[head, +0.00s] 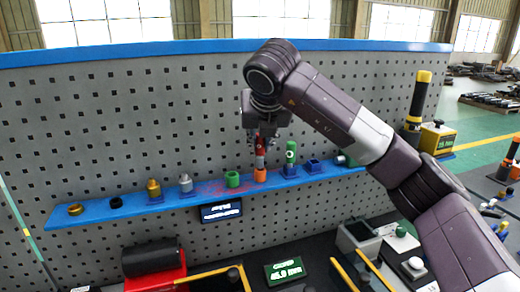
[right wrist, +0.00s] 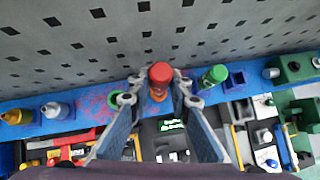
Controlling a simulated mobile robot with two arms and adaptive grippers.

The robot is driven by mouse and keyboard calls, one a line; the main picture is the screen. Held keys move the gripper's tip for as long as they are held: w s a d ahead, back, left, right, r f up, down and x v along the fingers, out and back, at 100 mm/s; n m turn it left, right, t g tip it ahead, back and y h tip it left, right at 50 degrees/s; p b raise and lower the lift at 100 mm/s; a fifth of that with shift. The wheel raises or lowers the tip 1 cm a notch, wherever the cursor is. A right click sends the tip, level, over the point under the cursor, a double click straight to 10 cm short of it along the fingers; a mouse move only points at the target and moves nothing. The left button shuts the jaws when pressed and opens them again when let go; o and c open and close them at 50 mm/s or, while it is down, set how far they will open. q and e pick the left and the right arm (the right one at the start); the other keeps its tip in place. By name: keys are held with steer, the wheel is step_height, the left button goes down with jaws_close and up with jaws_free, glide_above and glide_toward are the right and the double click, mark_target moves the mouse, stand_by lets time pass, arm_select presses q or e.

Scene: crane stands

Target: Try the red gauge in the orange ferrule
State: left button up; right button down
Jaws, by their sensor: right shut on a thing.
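The red gauge (head: 260,148) is upright between the fingers of my right gripper (head: 262,133), which is shut on it. It also shows from above in the right wrist view (right wrist: 160,74), between the fingertips. The orange ferrule (head: 260,175) stands on the blue shelf directly below the gauge. In the right wrist view a bit of the ferrule (right wrist: 158,96) shows under the red head. The gauge's lower end is at or just above the ferrule's mouth; I cannot tell whether it has entered. My left gripper is not in view.
The blue shelf (head: 212,188) runs along a perforated panel. A green ferrule (head: 232,179) stands left of the orange one. To the right are a green gauge (head: 291,153) in a blue holder and an empty blue holder (head: 313,164). Gold (head: 153,189) and silver (head: 186,183) pieces stand further left.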

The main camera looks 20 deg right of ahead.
steer(key=shift+r+p, duration=1.05)
steer(key=shift+r, duration=0.95)
